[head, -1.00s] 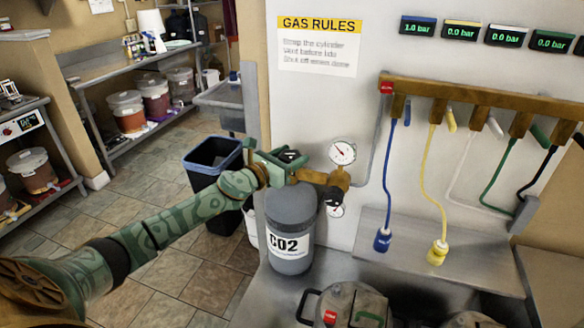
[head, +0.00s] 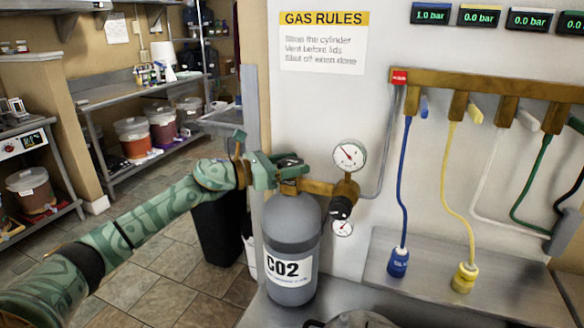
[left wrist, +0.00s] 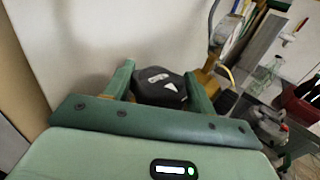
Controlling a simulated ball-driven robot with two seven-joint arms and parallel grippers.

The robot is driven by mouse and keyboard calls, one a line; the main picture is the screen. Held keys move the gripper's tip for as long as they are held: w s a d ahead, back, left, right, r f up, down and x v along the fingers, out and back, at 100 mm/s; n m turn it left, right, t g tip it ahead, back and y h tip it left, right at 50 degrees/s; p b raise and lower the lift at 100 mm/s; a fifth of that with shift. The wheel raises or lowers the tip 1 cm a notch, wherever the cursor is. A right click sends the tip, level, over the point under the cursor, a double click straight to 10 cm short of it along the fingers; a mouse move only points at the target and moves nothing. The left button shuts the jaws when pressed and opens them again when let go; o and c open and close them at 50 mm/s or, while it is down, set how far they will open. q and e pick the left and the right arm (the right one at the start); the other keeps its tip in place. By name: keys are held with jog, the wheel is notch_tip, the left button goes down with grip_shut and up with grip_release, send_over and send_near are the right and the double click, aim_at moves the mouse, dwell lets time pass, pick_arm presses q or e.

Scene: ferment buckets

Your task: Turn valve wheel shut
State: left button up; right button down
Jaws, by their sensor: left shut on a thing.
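A grey CO2 cylinder (head: 292,240) stands upright beside the wall, with a brass regulator (head: 342,192) and a round gauge (head: 349,156) on its right. The black valve wheel (head: 287,160) sits on top of the cylinder. My left gripper (head: 280,170) reaches in from the left and is shut on the valve wheel. In the left wrist view, the wheel (left wrist: 160,86) lies between the two green fingers (left wrist: 160,88). My right gripper is not in view.
A brass manifold (head: 480,92) with blue, yellow, white and green hoses hangs on the wall to the right. Pressure displays above read 1.0 bar on the left and 0.0 bar on others. A dark bin (head: 216,232) stands behind my left arm. Tiled floor lies open at left.

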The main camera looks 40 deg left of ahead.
pick_arm(q)
jog(key=o, duration=1)
jog(key=shift+s+a, duration=0.2)
jog(key=shift+s, duration=0.05)
jog(key=p+v, duration=0.2)
jog(key=v, duration=1.3)
jog(key=shift+s+a, duration=0.15)
jog(key=shift+s, duration=0.1)
